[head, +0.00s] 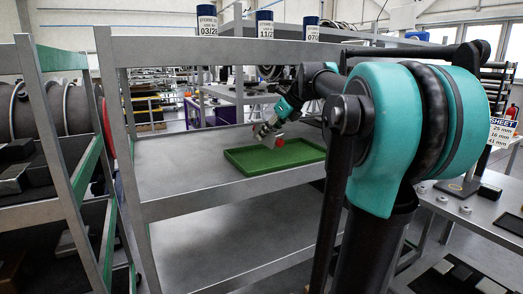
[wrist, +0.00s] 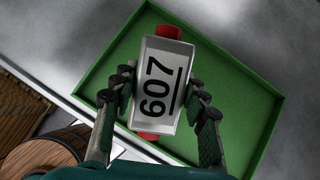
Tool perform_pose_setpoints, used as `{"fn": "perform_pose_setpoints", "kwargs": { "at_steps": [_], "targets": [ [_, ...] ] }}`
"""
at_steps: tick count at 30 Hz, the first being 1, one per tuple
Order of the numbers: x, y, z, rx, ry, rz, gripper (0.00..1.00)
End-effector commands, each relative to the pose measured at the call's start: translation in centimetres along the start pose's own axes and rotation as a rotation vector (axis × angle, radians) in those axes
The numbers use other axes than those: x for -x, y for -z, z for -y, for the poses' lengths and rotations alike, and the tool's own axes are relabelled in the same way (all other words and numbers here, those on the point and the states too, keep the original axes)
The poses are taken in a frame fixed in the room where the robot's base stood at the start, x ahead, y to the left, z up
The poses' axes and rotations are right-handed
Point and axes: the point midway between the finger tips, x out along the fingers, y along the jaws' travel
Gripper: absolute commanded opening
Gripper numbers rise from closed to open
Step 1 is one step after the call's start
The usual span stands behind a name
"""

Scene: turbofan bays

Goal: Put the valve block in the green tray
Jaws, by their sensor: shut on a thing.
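The valve block (wrist: 158,88) is a pale grey block with red ends and a label reading 607. My gripper (wrist: 160,92) is shut on it, with a finger on each long side. In the wrist view the block is seen against the green tray (wrist: 240,95). In the head view the tray (head: 250,160) lies on the grey shelf, and my gripper (head: 268,134) is over its back part with the block (head: 279,142) small and partly hidden. Whether the block touches the tray floor I cannot tell.
The grey metal shelf (head: 180,178) is bare left of the tray, with an upright post (head: 119,110) at its left. A brown wooden barrel-like thing (wrist: 62,150) shows at lower left in the wrist view. A table (head: 480,215) with small parts stands at right.

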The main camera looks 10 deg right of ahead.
Motion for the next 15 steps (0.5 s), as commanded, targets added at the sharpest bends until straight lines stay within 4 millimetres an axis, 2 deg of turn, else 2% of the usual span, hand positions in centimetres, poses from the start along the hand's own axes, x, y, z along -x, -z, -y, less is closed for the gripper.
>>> {"fn": "perform_pose_setpoints", "kwargs": {
  "at_steps": [3, 6, 15],
  "targets": [
    [-2.0, 0.6, 0.0, 0.0, 0.0, 0.0, 0.0],
    [-3.2, 1.1, 0.0, 0.0, 0.0, 0.0, 0.0],
    [-5.1, 1.9, 0.0, 0.001, -0.001, 0.0, 0.0]
  ]
}}
